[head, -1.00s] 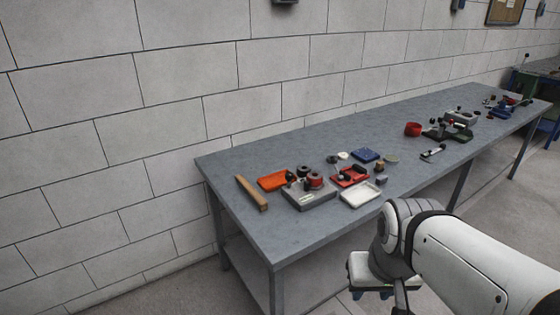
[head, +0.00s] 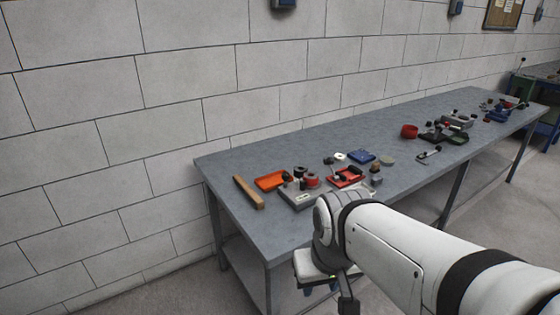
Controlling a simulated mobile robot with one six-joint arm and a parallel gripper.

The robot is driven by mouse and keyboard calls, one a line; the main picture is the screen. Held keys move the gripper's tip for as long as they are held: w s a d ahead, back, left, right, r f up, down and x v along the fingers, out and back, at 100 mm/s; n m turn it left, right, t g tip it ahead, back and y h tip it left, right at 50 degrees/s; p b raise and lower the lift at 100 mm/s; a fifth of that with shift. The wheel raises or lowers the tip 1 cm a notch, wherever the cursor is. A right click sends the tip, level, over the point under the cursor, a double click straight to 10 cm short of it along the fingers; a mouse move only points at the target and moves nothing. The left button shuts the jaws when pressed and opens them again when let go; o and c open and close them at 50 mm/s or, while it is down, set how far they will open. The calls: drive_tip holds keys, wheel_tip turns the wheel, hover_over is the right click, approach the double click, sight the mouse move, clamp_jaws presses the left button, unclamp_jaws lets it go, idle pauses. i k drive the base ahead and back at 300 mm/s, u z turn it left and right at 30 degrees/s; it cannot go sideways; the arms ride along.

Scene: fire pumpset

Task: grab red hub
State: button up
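Two round red parts could be the red hub, and I cannot tell which. One small red round part (head: 312,180) sits on a grey block (head: 297,199) near the left end of the table. A larger red cup-shaped part (head: 409,131) stands farther along the table. My gripper (head: 318,287) is low in front of the table's near edge, below my white arm. It is small and partly hidden by my wrist, so its opening does not show. It is apart from both red parts.
The long grey table (head: 225,189) also bears a wooden bar (head: 248,192), an orange tray (head: 270,180), a red tray (head: 346,177), a blue tray (head: 362,156) and several small parts. A block wall runs behind it. The table's far-left corner is clear.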

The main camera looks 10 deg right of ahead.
sight(311, 179)
drive_tip(key=i, duration=0.95)
drive_tip(key=u, duration=0.05)
